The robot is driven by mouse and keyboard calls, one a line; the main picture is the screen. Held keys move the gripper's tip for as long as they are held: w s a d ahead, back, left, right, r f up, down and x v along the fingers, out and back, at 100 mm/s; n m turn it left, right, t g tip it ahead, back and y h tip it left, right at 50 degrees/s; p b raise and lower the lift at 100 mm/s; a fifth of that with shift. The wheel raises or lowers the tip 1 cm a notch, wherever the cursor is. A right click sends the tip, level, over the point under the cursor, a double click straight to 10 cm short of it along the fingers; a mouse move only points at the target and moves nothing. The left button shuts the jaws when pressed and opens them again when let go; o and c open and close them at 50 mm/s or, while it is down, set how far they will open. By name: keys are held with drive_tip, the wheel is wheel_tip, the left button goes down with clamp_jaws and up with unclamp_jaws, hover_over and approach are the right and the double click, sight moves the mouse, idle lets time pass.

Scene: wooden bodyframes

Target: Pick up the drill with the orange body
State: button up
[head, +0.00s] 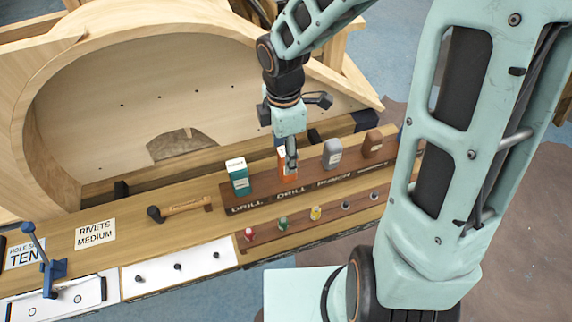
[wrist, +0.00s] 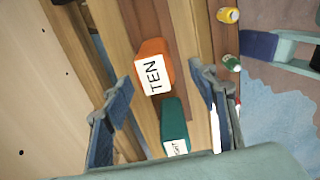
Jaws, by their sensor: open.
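The drill with the orange body (head: 282,164) stands in the wooden rack labelled DRILL, partly hidden behind my gripper (head: 291,158) in the head view. My gripper (wrist: 160,82) is open, with one blue-grey finger to each side and the label between the fingertips in the picture. I cannot tell whether the fingers reach down around the body. Nothing is held.
A teal drill (head: 239,178) stands close to the left of the orange one. A grey tool (head: 332,153) and a brown tool (head: 372,145) stand to the right. Small coloured bits line the front strip (head: 330,216). A hammer (head: 180,208) lies left; a curved wooden frame (head: 130,90) rises behind.

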sight(285, 179)
drive_tip(key=shift+w+d+f+b, duration=0.1)
drive_tip(key=shift+d+f+b, duration=0.1)
drive_tip(key=shift+f, duration=1)
drive_tip(key=shift+w+d+f+b, duration=0.1)
drive_tip(key=shift+w+f+b, duration=0.05)
drive_tip(key=shift+f, duration=1)
drive_tip(key=shift+w+d+f+b, duration=0.1)
drive_tip(key=shift+f+b, duration=0.1)
drive_tip(key=shift+f, duration=1)
drive_tip(key=shift+c, duration=0.7)
drive_tip(key=c, duration=1.3)
clamp_jaws()
drive_tip(key=shift+r, duration=0.2)
